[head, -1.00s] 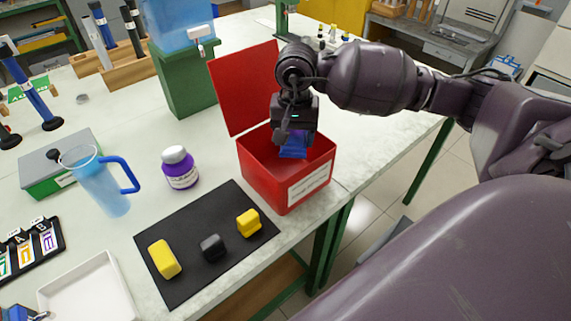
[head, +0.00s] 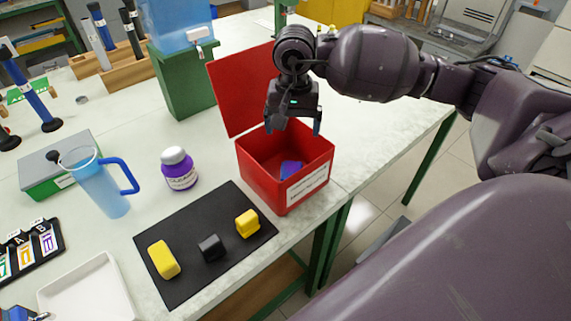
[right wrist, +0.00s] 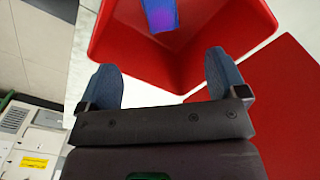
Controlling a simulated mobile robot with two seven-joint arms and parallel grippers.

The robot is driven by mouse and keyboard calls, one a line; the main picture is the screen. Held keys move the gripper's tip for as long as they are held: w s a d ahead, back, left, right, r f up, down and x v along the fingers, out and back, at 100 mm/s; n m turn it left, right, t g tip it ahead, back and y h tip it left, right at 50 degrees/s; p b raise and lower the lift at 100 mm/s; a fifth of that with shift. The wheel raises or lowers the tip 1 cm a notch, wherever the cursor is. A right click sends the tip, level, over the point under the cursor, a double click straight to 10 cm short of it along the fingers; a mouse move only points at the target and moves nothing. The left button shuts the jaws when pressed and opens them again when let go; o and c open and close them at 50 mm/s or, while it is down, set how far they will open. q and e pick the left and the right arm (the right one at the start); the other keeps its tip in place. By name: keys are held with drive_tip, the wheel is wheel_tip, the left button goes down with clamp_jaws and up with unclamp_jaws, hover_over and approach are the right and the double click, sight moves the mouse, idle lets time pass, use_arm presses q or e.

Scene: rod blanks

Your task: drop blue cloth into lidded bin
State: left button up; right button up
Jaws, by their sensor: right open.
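The blue cloth (head: 291,170) lies inside the red lidded bin (head: 264,185), toward its front right wall. It also shows at the top of the right wrist view (right wrist: 160,14), inside the bin (right wrist: 118,50). The bin's lid (head: 240,88) stands open, tilted back. My right gripper (head: 293,130) is open and empty just above the bin. In the right wrist view its two fingers (right wrist: 163,85) are spread apart, with the cloth beyond them. My left gripper is not clearly in view; only a small blue and dark part shows at the bottom left corner of the head view.
A black mat (head: 190,285) with two yellow blocks and a dark block lies left of the bin. A purple bottle (head: 179,170), a blue jug (head: 107,185) and a white tray (head: 95,290) stand farther left. A green stand (head: 183,88) is behind the lid.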

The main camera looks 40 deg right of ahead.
wheel_tip(320, 180, up, 7)
drive_tip(key=shift+r, duration=0.2)
idle(0.6)
